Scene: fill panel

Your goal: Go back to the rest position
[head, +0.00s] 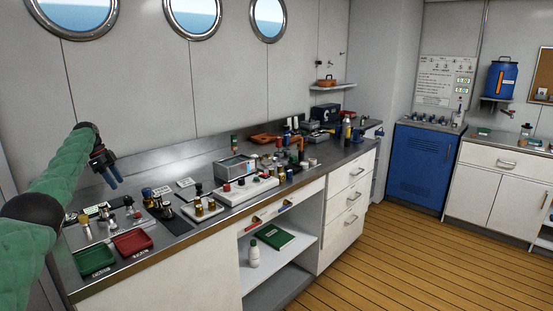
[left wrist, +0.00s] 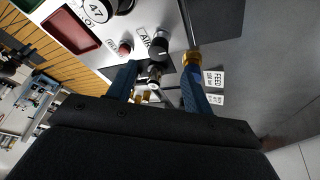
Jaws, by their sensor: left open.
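My left gripper (head: 112,180) hangs above the left end of the steel workbench (head: 200,240), close to the back wall, in the head view. In the left wrist view its two blue fingers (left wrist: 162,68) are apart. A black knob (left wrist: 158,48) by an AIR label shows between and beyond them. A brass fitting (left wrist: 191,58) appears at the tip of the right-hand finger; I cannot tell whether they touch. I see nothing clearly held. My right gripper is in neither view.
A green tray (head: 95,260) and a red tray (head: 132,242) lie at the bench's front left. Small fittings and a white panel block (head: 246,190) crowd the bench to the right. A blue cabinet (head: 422,165) stands farther right. The plank floor (head: 400,260) is clear.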

